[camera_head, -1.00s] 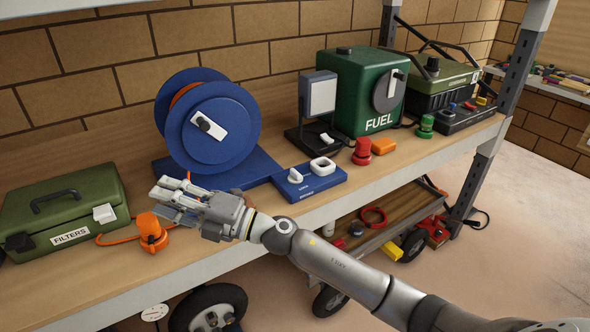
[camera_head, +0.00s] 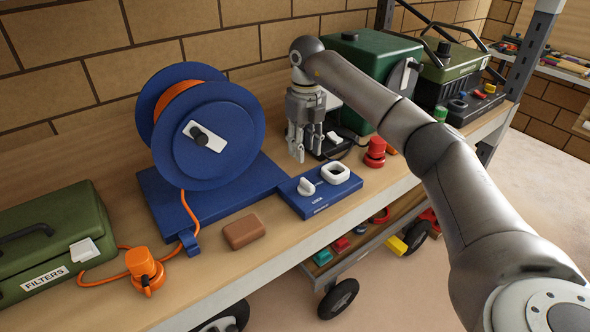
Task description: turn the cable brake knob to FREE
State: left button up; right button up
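A white knob (camera_head: 306,187) sits on a low blue box (camera_head: 321,196) at the shelf's front edge, in front of the blue cable reel (camera_head: 212,145). Small lettering near the knob seems to read LOCK; no FREE mark is readable. A white square ring (camera_head: 336,173) stands on the same box, right of the knob. My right gripper (camera_head: 306,152) points down above and behind the box, apart from the knob. Its fingers have a gap between them and hold nothing visible. My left gripper is out of view.
A brown block (camera_head: 244,231) lies left of the box. An orange plug (camera_head: 145,270) and green FILTERS case (camera_head: 53,240) stand further left. A red beacon-like piece (camera_head: 375,151) is to the right. My arm partly covers the dark green fuel unit (camera_head: 361,65).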

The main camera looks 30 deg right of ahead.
aim_at(307, 181)
jog(key=shift+s+f+p, duration=0.65)
jog(key=shift+s+f, duration=0.4)
jog(key=shift+f, duration=0.2)
notch_tip(307, 181, down, 3)
jog(key=shift+w+f+p, duration=0.1)
jog(key=shift+f+p, duration=0.05)
jog(key=shift+p, duration=0.3)
jog(key=f, duration=0.2)
jog(key=shift+w+f+p, duration=0.3)
jog(key=shift+f, duration=0.1)
jog(key=shift+s+f, duration=0.1)
jog(key=shift+f, duration=0.6)
jog(key=shift+c, duration=0.5)
jog(key=c, duration=0.5)
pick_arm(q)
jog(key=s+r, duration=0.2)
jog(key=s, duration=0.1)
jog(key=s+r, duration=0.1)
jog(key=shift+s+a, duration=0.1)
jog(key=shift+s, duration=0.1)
pick_arm(e)
grip_shut()
